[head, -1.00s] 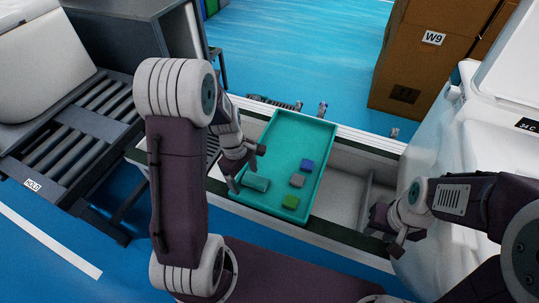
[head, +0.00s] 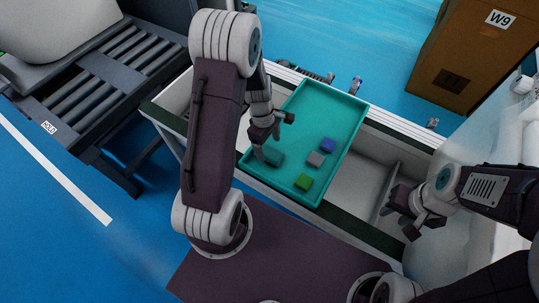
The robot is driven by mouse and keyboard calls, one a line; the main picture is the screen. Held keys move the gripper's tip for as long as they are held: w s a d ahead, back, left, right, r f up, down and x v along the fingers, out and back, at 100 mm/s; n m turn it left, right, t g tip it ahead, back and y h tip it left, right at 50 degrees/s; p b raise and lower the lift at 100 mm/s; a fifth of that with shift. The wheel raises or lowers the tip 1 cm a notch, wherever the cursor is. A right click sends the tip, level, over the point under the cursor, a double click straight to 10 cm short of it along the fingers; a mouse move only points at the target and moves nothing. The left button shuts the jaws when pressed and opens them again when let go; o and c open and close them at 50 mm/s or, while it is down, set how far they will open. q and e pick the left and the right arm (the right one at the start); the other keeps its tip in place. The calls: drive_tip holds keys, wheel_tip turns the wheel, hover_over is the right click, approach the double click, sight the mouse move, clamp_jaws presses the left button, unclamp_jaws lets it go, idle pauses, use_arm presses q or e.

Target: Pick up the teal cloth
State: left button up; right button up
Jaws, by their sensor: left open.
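The teal cloth (head: 274,157) is a small rolled or folded piece lying in the near left part of a teal tray (head: 343,117). My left gripper (head: 273,136) is open over the tray at the cloth. One finger points down beside the cloth's left end and the other is farther up and to the right. The gripper partly hides the cloth, and I cannot tell whether it touches it. My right gripper (head: 408,214) is out to the right of the tray, away from the cloth; its jaw opening is unclear.
A blue block (head: 327,145), a grey block (head: 315,159) and a green block (head: 304,182) lie in the tray, right of the cloth. A roller conveyor (head: 100,80) stands at the left. A cardboard box (head: 468,55) is at the back right.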

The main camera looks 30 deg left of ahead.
sight(269, 152)
use_arm(q)
wheel_tip(269, 152, down, 3)
drive_tip(key=shift+d+f+b, duration=0.15)
drive_tip(key=shift+f+b, duration=0.05)
drive_tip(key=shift+b, duration=0.3)
drive_tip(key=shift+r, duration=0.15)
use_arm(e)
drive_tip(key=shift+f, duration=0.85)
use_arm(q)
drive_tip(key=c, duration=1.4)
drive_tip(key=shift+c, duration=0.2)
drive_tip(key=shift+r, duration=0.1)
